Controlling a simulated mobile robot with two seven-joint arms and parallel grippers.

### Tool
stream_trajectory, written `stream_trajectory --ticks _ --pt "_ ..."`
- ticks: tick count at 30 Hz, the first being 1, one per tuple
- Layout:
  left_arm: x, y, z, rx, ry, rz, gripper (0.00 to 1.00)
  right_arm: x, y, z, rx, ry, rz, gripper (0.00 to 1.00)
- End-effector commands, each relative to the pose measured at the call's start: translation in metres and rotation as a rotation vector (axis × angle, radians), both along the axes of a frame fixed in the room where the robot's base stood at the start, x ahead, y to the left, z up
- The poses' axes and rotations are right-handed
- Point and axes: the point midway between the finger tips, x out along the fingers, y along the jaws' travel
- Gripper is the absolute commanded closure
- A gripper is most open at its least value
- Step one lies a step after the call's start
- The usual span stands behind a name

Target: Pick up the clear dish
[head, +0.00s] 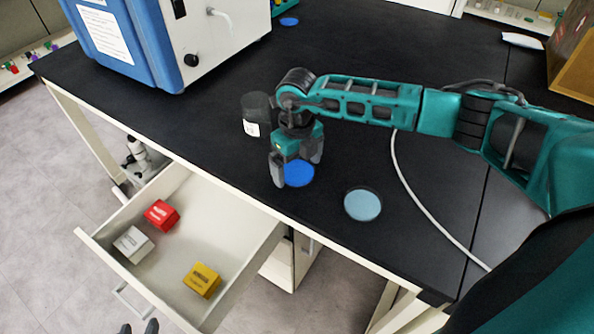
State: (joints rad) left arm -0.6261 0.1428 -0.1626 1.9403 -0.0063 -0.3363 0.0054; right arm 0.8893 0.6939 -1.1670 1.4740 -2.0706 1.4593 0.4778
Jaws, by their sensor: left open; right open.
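The clear dish (363,205) is a round, pale blue, see-through disc lying flat on the black bench top near its front edge. My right gripper (298,171) points down to the left of the clear dish and is apart from it. Its fingers are open above or around a solid blue dish (300,175); I cannot tell whether they touch it. My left gripper (140,328) shows only its dark fingertips at the bottom edge, below the open drawer. They are apart, with nothing seen between them.
An open drawer (205,203) holds a red box (161,215), a white box (133,244) and a yellow box (202,281). A blue and white machine (215,45) stands at the back left. A white cable (425,208) runs right of the clear dish. Another blue dish (289,21) lies farther back.

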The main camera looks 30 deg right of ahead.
Motion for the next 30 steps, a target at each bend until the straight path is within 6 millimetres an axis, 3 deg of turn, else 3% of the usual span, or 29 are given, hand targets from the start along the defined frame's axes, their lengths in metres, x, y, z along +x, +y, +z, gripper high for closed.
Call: stream_trajectory --ticks 6,21,30 --pt "-0.0001 -0.0002 -0.0001 0.000 0.000 0.000 0.57 0.0000 0.0003 -0.0006 0.000 0.000 0.001 0.01" --pt "0.0000 -0.0003 0.0001 -0.001 0.000 -0.001 0.57 0.0002 0.0004 -0.0001 0.001 -0.001 0.001 0.47" --pt "0.0001 -0.0002 0.0004 -0.001 -0.001 -0.001 0.57 0.0004 0.0004 0.0031 0.001 -0.002 0.001 0.47"
